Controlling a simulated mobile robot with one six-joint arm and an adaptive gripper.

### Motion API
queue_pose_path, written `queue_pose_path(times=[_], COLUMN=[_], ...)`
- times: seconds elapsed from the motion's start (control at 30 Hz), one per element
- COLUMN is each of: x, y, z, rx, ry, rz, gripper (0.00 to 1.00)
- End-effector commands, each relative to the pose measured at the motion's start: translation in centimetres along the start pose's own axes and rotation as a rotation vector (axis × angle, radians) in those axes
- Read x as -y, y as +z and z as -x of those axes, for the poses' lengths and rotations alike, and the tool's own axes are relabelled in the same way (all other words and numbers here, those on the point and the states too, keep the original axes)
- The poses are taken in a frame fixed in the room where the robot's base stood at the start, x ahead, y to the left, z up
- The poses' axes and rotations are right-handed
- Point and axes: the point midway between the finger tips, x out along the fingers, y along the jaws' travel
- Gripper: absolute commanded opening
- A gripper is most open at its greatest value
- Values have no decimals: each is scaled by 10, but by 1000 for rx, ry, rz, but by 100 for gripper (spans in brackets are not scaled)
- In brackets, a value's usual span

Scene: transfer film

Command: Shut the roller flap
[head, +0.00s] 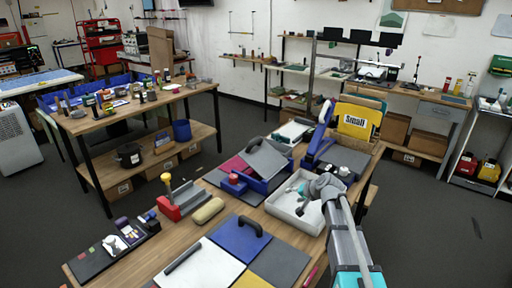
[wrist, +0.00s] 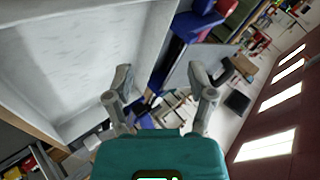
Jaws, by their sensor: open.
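A tilted grey plate with a dark handle (head: 266,157) rises from a blue frame (head: 243,182) near the middle of the front bench; it looks like the roller flap, standing raised. A red knob (head: 233,179) sits on the frame's left side. My gripper (head: 297,190) is to the right of the frame, over the white tray, apart from the flap. In the wrist view my gripper (wrist: 163,80) has its two grey fingers spread with nothing between them. Blue parts (wrist: 197,25) lie beyond the fingers at the top. Which part of the flap shows there, I cannot tell.
The white tray (head: 280,207) lies under my gripper. A blue lever device (head: 318,145) stands behind it, with a yellow "Small" bin (head: 355,120) farther back.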

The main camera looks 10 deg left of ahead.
Motion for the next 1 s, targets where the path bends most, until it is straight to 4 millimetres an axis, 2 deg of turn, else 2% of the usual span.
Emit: queue_pose_path(times=[0.03, 0.2, 0.4, 0.5, 0.67, 1.0], x=[14, 66, 111, 123, 132, 132], y=[-23, -80, -135, -152, -164, -164], z=[-23, -67, -103, -113, -118, -118], rx=[-35, -158, -270, -304, -330, -333], ry=[-58, -258, -440, -495, -535, -539], rz=[-32, -180, -368, -438, -495, -502], gripper=[71, 71, 71, 71, 71, 71])
